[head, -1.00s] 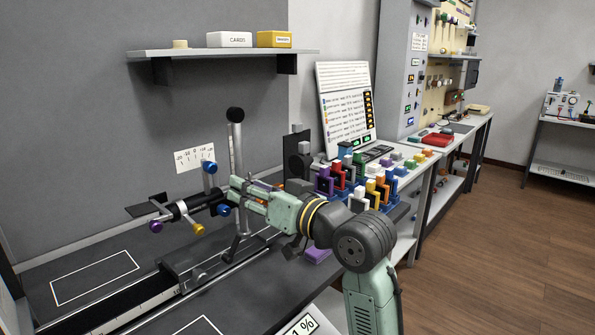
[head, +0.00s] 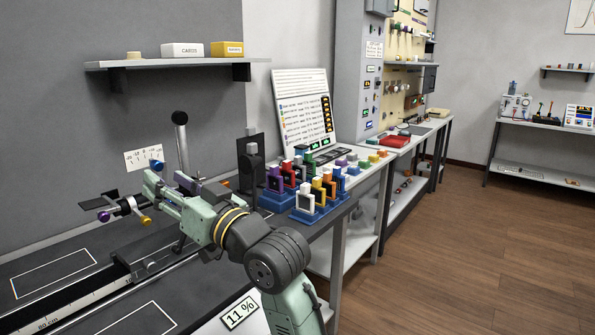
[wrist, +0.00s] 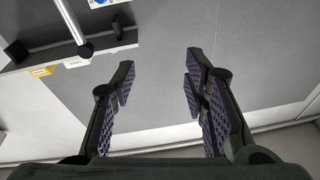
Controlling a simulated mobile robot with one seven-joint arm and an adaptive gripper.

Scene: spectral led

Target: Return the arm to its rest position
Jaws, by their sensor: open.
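My gripper (head: 154,184) is at the end of my pale green arm, above the dark bench. It points left toward the optical apparatus with the purple and yellow knobs (head: 124,209). In the wrist view my gripper (wrist: 157,88) shows two dark fingers spread wide apart, with nothing between them. The grey wall (wrist: 258,80) lies beyond the fingers. Whether the fingertips are clear of the apparatus in depth is hard to tell in the head view.
A vertical post with a black knob (head: 180,118) stands close beside my gripper. Racks of coloured blocks (head: 312,203) stand right of my arm. A wall shelf (head: 175,63) holds small boxes. Open wooden floor (head: 455,240) lies to the right.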

